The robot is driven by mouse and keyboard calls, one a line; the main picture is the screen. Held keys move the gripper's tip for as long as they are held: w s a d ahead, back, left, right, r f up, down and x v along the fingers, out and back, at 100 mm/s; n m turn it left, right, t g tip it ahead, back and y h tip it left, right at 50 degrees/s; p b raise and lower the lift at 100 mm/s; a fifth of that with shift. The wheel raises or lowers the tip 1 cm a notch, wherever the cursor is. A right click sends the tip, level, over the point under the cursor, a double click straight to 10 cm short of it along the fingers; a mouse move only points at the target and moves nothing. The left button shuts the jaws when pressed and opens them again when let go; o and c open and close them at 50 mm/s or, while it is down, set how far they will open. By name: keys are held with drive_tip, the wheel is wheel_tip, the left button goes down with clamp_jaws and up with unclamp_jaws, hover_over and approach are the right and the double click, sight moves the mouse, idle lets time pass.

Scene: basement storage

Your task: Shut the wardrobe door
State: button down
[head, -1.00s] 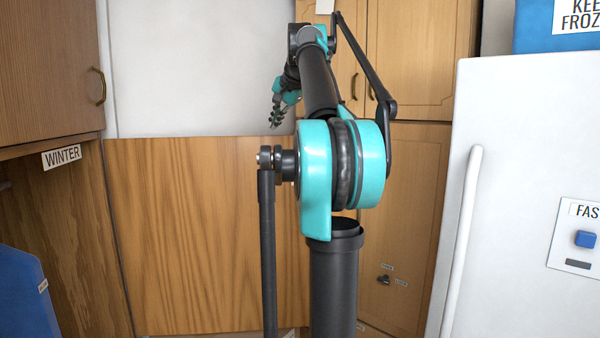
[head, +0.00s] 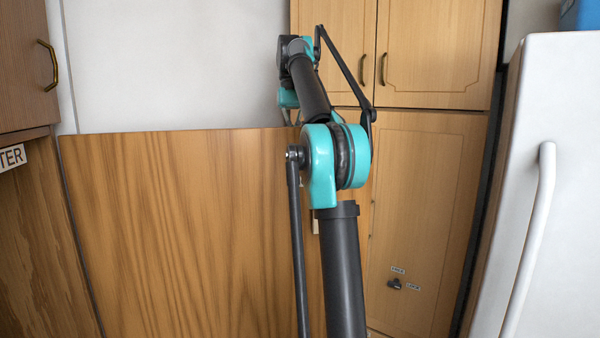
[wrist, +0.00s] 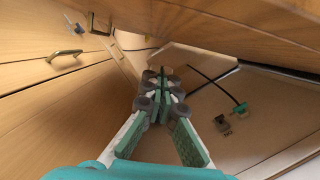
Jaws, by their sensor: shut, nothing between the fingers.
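A wide plain wooden panel (head: 190,230) stands upright left of my arm in the head view. It looks like the wardrobe door standing open, but its hinge is hidden. Behind it to the right is a wooden front (head: 425,220) with a dark knob (head: 395,284) between small labels; the knob also shows in the wrist view (wrist: 222,123). My gripper (wrist: 162,80) is shut and empty in the wrist view, near the wooden fronts. My own arm hides its fingers in the head view. I cannot tell whether it touches the panel.
Upper cabinet doors (head: 430,50) with bronze handles are above the knob front. A white fridge (head: 560,200) with a long handle stands close on the right. A brown cabinet (head: 25,70) with a handle and a partly cut-off sign (head: 12,157) are close on the left.

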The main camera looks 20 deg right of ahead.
drive_tip(key=s+f, duration=0.6)
drive_tip(key=f, duration=0.2)
drive_tip(key=shift+a, duration=0.25)
drive_tip(key=shift+s+f, duration=0.1)
